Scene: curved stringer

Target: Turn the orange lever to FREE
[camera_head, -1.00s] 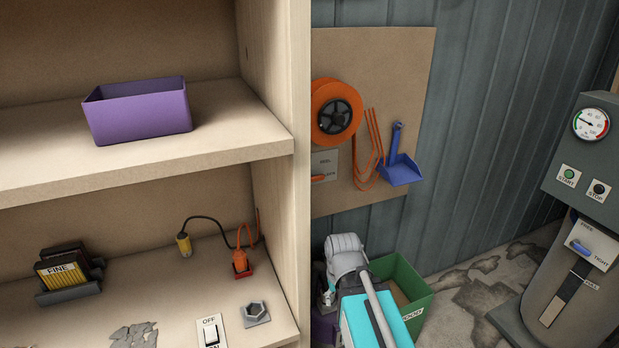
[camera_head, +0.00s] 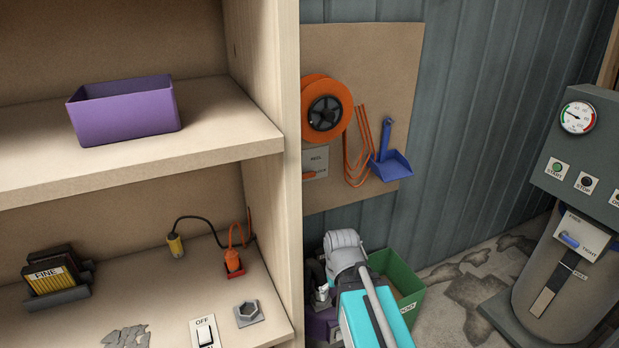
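The orange lever (camera_head: 308,175) is a small piece on a pale plate (camera_head: 316,161) marked REEL. The plate is on a brown board on the back wall, below an orange reel (camera_head: 326,108). The shelf's upright side panel stands right beside the plate's left edge and may hide part of it. The lever is too small to read its position clearly; no FREE mark can be read. Parts of my arm, grey and teal, show at the bottom centre, well below the lever. My gripper's fingers cannot be made out.
A blue dustpan (camera_head: 391,163) and orange cord (camera_head: 358,150) hang right of the reel. A green bin (camera_head: 405,285) stands on the floor beside my arm. A grey machine (camera_head: 575,180) with gauge and buttons is at right. A purple bin (camera_head: 124,112) sits on the shelf.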

